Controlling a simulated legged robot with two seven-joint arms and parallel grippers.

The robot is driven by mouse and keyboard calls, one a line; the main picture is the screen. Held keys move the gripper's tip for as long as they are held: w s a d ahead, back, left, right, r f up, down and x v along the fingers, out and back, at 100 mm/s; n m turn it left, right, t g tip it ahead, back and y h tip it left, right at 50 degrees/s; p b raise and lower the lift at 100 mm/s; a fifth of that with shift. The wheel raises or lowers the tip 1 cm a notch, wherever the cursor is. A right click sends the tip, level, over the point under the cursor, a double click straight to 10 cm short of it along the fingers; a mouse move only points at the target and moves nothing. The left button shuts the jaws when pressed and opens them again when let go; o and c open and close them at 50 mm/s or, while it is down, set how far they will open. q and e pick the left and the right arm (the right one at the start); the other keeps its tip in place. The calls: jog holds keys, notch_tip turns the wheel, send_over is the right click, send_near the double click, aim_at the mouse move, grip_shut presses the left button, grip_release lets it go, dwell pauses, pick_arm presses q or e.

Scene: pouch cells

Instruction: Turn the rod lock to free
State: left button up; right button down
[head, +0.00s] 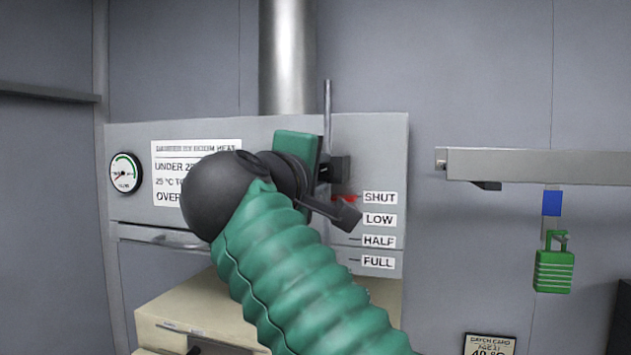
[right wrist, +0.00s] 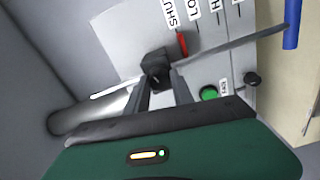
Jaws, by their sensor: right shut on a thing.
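A small black block (right wrist: 155,66), which looks like the rod lock, sits on the grey panel in the right wrist view. A thin grey rod (right wrist: 235,47) with a blue end (right wrist: 291,24) runs off beside it. My right gripper (right wrist: 161,84) is shut on the black block, its two dark fingers on either side. In the head view, my right gripper (head: 346,190) is at the panel, and my green arm hides much of the lock. A red pointer (head: 345,198) is level with the SHUT label (head: 380,198). My left gripper is not in view.
The panel (head: 385,145) carries LOW, HALF and FULL labels below SHUT. A round gauge (head: 124,172) is at left. A green padlock (head: 554,270) hangs under a grey bar (head: 540,166) at right. A green button (right wrist: 209,93) and black knob (right wrist: 252,79) are near the fingers.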

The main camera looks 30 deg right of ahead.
jog(key=shift+f+m+b, duration=0.25)
jog(key=shift+m, duration=0.65)
jog(key=shift+f+m+b, duration=0.2)
jog(key=shift+m, duration=0.7)
jog(key=c, duration=1.4)
grip_release()
jog(key=shift+c, duration=0.2)
jog(key=o, duration=0.4)
jog(key=shift+a+r, duration=0.15)
jog(key=shift+c, duration=0.2)
jog(key=shift+r, duration=0.1)
jog(key=shift+a, duration=0.1)
